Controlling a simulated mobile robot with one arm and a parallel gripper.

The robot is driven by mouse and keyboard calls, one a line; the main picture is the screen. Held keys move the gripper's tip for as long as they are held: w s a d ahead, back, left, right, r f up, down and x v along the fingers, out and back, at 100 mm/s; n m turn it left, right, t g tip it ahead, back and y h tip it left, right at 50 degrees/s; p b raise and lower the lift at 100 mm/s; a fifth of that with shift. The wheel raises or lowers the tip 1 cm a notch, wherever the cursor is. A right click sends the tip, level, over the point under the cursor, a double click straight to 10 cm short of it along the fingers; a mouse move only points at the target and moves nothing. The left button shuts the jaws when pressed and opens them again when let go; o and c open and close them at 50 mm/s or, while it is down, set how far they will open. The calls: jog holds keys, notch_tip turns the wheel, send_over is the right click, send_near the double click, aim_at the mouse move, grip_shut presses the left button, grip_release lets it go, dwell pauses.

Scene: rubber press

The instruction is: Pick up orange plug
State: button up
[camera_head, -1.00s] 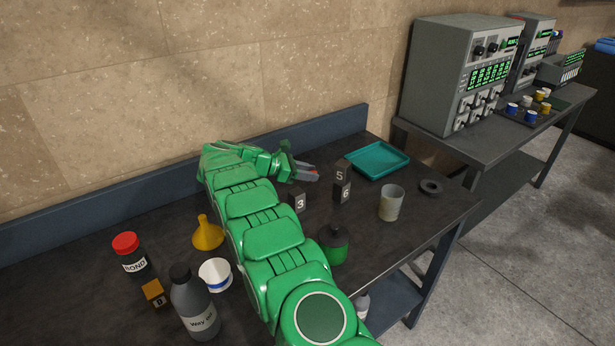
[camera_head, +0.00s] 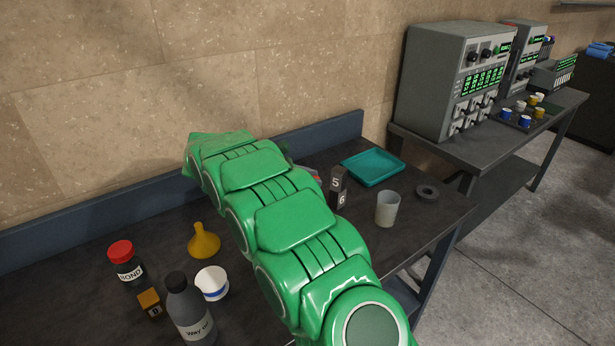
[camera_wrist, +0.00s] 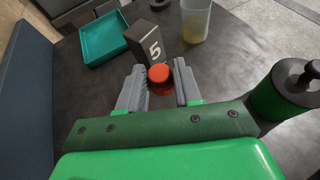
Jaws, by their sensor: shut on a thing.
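The orange plug (camera_wrist: 158,76) is a small round piece with a wider rim below its top. In the wrist view it sits between the two grey fingers of my gripper (camera_wrist: 159,70), which is shut on it. The plug is just in front of a dark block marked 5 (camera_wrist: 150,42); whether they touch is unclear. In the head view my green arm hides most of the gripper, and only a small bit of it shows near the blocks. I cannot tell how high the plug is above the table.
A teal tray (camera_head: 374,168), a translucent cup (camera_head: 388,208) and a dark ring (camera_head: 427,191) stand beyond the blocks. A green container (camera_wrist: 287,90) is at right in the wrist view. A funnel (camera_head: 203,241), bottles and a white tub (camera_head: 212,282) are left of my arm.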

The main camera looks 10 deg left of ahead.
jog(key=shift+s+d+r, duration=0.25)
jog(key=shift+s+r, duration=0.05)
jog(key=shift+s, duration=0.3)
jog(key=shift+s+d+r, duration=0.25)
jog(key=shift+s, duration=0.4)
jog(key=shift+s+d+r, duration=0.25)
jog(key=shift+s+r, duration=0.05)
jog(key=shift+s, duration=0.3)
